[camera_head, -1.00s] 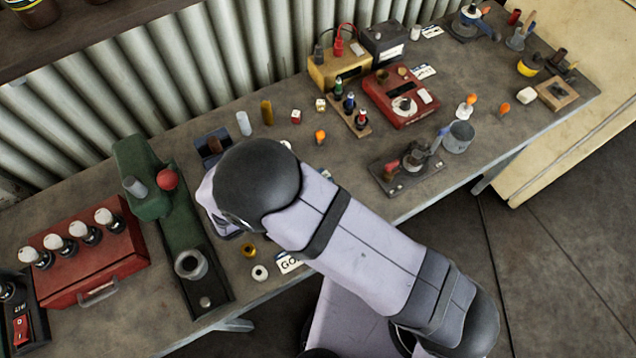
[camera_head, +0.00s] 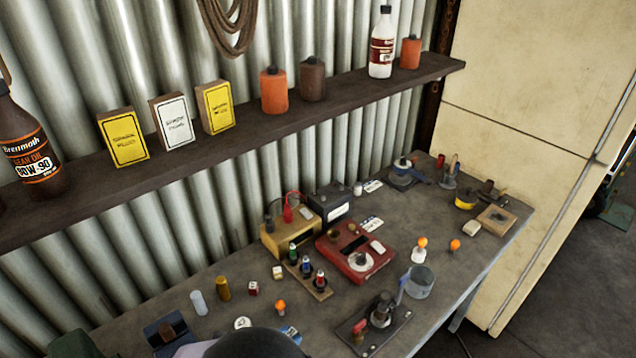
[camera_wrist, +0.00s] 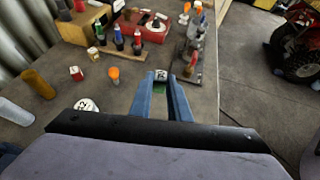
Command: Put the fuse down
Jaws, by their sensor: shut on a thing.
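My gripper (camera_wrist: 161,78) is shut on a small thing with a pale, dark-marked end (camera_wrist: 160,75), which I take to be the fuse. Only a little of it shows between the two blue fingers, with a green patch below. My gripper is over the grey bench (camera_head: 212,330), to the right of a white round disc (camera_wrist: 87,105) and near an orange-tipped piece (camera_wrist: 114,74). In the head view the dark wrist hides most of the gripper. I cannot tell whether the held thing touches the bench.
Beyond stand a row of small bottles (camera_head: 306,268) on a wooden strip and a red meter (camera_head: 355,251). A dark plate with a clamp (camera_head: 381,310) lies right. A shelf (camera_head: 250,134) runs above.

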